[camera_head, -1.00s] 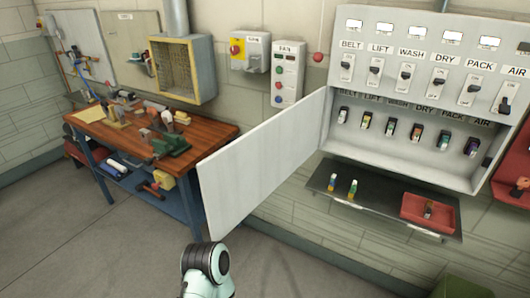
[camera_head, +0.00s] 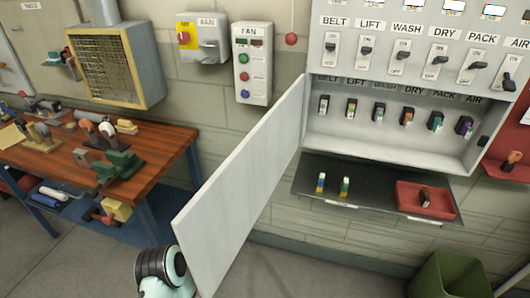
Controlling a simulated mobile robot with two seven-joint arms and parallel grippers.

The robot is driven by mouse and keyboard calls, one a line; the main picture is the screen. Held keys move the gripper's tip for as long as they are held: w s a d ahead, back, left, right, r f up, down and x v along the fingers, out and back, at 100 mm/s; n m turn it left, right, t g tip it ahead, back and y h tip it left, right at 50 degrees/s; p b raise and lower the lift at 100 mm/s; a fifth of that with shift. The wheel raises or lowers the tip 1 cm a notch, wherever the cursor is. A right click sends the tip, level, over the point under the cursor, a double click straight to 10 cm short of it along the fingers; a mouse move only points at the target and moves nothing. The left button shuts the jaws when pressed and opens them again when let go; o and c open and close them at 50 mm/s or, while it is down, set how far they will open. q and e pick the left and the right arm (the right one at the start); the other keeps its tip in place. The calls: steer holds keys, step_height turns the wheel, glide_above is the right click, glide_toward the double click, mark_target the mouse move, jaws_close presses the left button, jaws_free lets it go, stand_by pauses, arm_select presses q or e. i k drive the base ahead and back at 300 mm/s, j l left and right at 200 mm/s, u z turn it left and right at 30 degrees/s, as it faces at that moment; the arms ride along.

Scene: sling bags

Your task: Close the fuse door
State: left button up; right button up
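The fuse door (camera_head: 245,190) is a flat light-grey panel. It stands open, swung out toward me from the left side of the fuse compartment (camera_head: 318,138). The compartment holds a row of several fuses (camera_head: 379,115) below the labels BELT, LIFT, WASH, DRY, PACK and AIR. Part of my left arm (camera_head: 163,272) shows at the bottom, close to the door's lower near corner; I cannot tell whether it touches the door. My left gripper is not visible, and the door may hide it. My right gripper is out of view.
A dark shelf (camera_head: 375,203) below the compartment holds two loose fuses (camera_head: 332,185) and a red tray (camera_head: 440,200) with a fuse in it. A workbench (camera_head: 150,145) stands at the left. A green bin (camera_head: 455,272) stands on the floor at the lower right.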

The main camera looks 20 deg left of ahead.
mark_target(210, 231)
steer(key=i+j+z, duration=0.2)
steer(key=j+z, duration=0.15)
steer(key=j, duration=0.3)
steer(key=i+j+z, duration=0.1)
steer(key=j+z, duration=0.2)
steer(key=j, duration=0.35)
steer(key=j+z, duration=0.35)
steer(key=j, duration=0.3)
